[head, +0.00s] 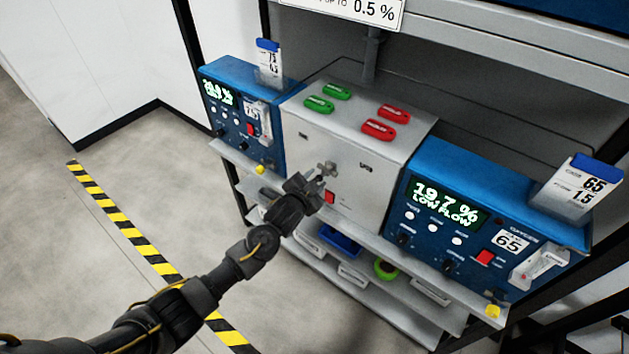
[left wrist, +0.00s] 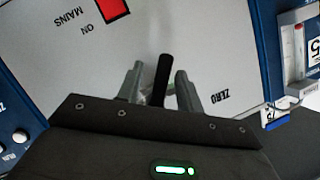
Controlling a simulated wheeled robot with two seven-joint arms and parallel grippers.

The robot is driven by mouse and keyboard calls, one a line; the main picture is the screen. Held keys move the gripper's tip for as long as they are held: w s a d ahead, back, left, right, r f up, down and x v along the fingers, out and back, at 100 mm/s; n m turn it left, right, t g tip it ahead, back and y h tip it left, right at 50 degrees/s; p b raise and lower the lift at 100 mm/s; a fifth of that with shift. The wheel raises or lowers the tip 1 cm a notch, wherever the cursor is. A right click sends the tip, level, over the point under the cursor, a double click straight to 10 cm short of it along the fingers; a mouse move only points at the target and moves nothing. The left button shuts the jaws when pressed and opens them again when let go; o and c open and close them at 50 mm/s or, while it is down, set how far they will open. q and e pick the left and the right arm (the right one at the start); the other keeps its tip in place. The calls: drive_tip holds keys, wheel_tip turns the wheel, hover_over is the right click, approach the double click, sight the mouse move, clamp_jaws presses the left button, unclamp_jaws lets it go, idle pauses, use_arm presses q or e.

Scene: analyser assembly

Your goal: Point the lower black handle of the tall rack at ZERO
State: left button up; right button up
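The black handle (left wrist: 163,72) shows in the left wrist view on the pale front panel (left wrist: 220,40) of the rack. Its dark end lies toward the top of that picture, not toward the ZERO label (left wrist: 228,97) at the right. My left gripper (left wrist: 158,78) has one finger on each side of the handle, with gaps visible, so it looks open around it. The handle's base is partly hidden between the fingers. In the head view my left gripper (head: 322,176) is at the front of the grey box (head: 350,150) and hides the handle. My right gripper is not in view.
Blue analyser units stand left (head: 265,135) and right (head: 385,220) of the grey box. A red switch (left wrist: 112,8) marked MAINS ON is near the handle. Green tags (head: 337,92) and red tags (head: 379,129) lie on top. A shelf with trays is below.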

use_arm(q)
drive_tip(key=shift+s, duration=0.1)
drive_tip(key=b+v, duration=0.1)
drive_tip(key=v, duration=0.9)
drive_tip(key=shift+s+a+r+b, duration=0.15)
drive_tip(key=shift+s+b, duration=0.1)
drive_tip(key=shift+b, duration=0.15)
